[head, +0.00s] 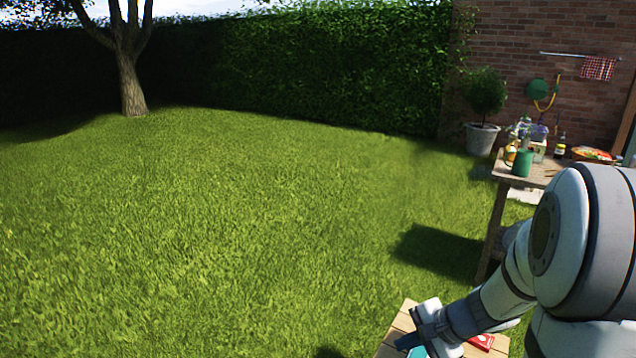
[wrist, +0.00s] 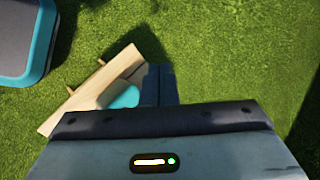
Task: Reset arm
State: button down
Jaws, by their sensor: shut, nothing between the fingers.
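My gripper (wrist: 159,84) shows in the wrist view with its two dark fingers together and nothing between them. It points down over a small wooden table (wrist: 72,106) and the grass beside it. In the head view my arm reaches down from the right edge to the same slatted wooden table (head: 393,343) at the bottom, and my wrist covers part of the tabletop. A teal round thing (wrist: 126,97) lies on the table beside the fingers, partly hidden by a pale shape. A red item (head: 482,341) lies on the table to the right of my wrist.
A taller wooden table (head: 497,172) stands at the right with a green can (head: 521,163), bottles, flowers and a bowl of food (head: 593,155). A potted bush (head: 486,92) stands by the brick wall. Open lawn (head: 220,230) fills the left and middle, with a hedge behind.

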jog(key=s+a+r+n+h+p, duration=0.1)
jog(key=s+a+r+n+h, duration=0.1)
jog(key=s+r+n, duration=0.4)
jog(key=s+a+r+n+g+h+p, duration=0.1)
jog(key=s+a+r+n+h, duration=0.1)
jog(key=s+r+n+h, duration=0.2)
jog(key=shift+s+r+n+g+p, duration=0.35)
jog(key=shift+s+r+n, duration=0.75)
jog(key=shift+s+r, duration=0.75)
jog(key=shift+s+f, duration=0.25)
